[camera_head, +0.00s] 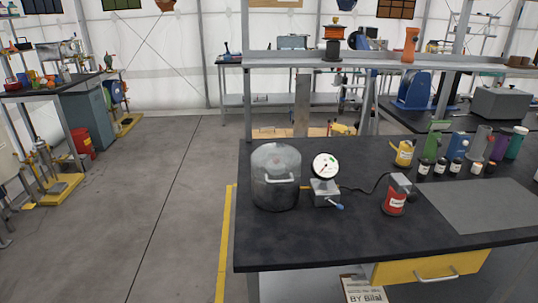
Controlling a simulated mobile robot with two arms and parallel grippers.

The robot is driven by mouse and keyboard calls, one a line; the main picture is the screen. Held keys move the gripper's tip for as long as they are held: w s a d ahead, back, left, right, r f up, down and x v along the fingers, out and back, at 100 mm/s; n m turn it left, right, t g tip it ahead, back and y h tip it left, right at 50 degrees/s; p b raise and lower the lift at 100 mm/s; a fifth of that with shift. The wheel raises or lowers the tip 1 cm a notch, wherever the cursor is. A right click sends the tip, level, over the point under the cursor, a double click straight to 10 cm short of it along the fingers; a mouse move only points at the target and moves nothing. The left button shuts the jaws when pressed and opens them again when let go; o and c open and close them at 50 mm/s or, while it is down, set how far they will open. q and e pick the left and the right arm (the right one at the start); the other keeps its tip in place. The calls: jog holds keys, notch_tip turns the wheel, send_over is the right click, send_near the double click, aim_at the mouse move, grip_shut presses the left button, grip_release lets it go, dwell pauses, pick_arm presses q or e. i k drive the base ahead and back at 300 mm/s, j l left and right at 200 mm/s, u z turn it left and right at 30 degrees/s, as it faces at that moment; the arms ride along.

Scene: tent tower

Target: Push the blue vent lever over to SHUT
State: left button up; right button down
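The blue vent lever (337,206) is a small blue-tipped handle. It sticks out to the lower right from the front of a small grey metal block (324,192) on the black bench. A round white dial gauge (325,166) stands on top of the block. A clear dome (276,178) with a handle stands just left of the block. Any SHUT marking is too small to read. Neither of my grippers shows in the head view.
A red container (394,203) stands right of the lever, with a black cable behind. A grey mat (485,205), a yellow can (404,153) and several small bottles are farther right. A yellow drawer (430,268) is under the bench front. Bench front near the lever is clear.

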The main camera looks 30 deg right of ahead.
aim_at(340, 207)
jog(key=z, duration=1.25)
